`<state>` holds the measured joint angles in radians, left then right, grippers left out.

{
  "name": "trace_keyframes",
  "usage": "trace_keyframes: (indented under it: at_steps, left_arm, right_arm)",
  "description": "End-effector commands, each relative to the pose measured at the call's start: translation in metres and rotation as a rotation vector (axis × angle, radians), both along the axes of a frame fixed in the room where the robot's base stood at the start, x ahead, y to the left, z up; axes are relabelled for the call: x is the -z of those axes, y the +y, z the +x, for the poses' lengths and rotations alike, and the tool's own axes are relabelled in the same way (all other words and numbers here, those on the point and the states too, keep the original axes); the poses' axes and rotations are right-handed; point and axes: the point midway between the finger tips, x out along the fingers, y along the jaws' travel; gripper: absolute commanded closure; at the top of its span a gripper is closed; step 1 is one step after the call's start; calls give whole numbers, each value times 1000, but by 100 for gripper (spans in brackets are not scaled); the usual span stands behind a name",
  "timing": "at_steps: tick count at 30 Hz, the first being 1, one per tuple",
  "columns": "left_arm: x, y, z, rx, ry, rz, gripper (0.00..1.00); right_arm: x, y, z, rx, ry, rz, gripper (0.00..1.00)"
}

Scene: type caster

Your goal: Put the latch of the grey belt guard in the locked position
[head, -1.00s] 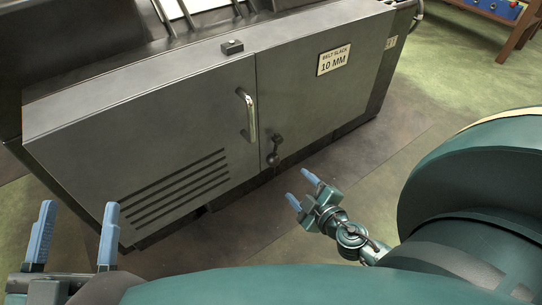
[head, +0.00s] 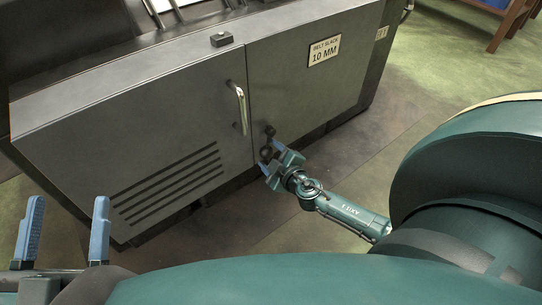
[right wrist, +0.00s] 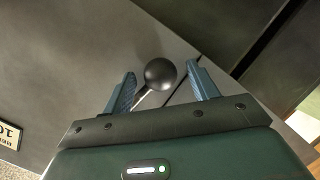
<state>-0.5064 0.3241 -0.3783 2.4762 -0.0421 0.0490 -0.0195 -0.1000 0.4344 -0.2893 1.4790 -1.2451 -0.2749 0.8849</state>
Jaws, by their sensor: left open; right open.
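The grey belt guard (head: 300,90) fills the upper part of the head view, with a louvred door (head: 130,130) at its left. The latch (head: 269,132) is a dark lever with a ball knob, low beside the door seam. In the right wrist view the latch's black ball knob (right wrist: 160,73) sits between the open fingers. My right gripper (head: 268,158) is open at the latch, partly hiding it in the head view; I cannot tell whether either finger touches it. My left gripper (head: 64,230) is open and empty at the lower left, away from the guard.
A bright door handle (head: 238,108) stands out just left of the seam, above the latch. A sign (head: 324,50) reading "BELT SLACK 10 MM" is on the right panel. A small dark block (head: 221,39) sits on the guard's top. Floor is clear in front.

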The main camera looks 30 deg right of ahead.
Motion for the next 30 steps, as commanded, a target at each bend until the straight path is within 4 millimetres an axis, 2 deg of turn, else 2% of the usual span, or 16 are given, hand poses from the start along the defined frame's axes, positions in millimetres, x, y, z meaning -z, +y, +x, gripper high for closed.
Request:
trace_keyframes:
  at_steps: [4,25,30]
  left_arm:
    - [-2,0,1,0,-8,2,38]
    - [-2,0,1,1,-6,3,38]
    - [0,0,0,1,1,3,38]
  right_arm:
    - [0,0,0,0,0,0,42]
    - [0,2,0,-4,0,-2,99]
    - [-1,3,0,-6,0,1,100]
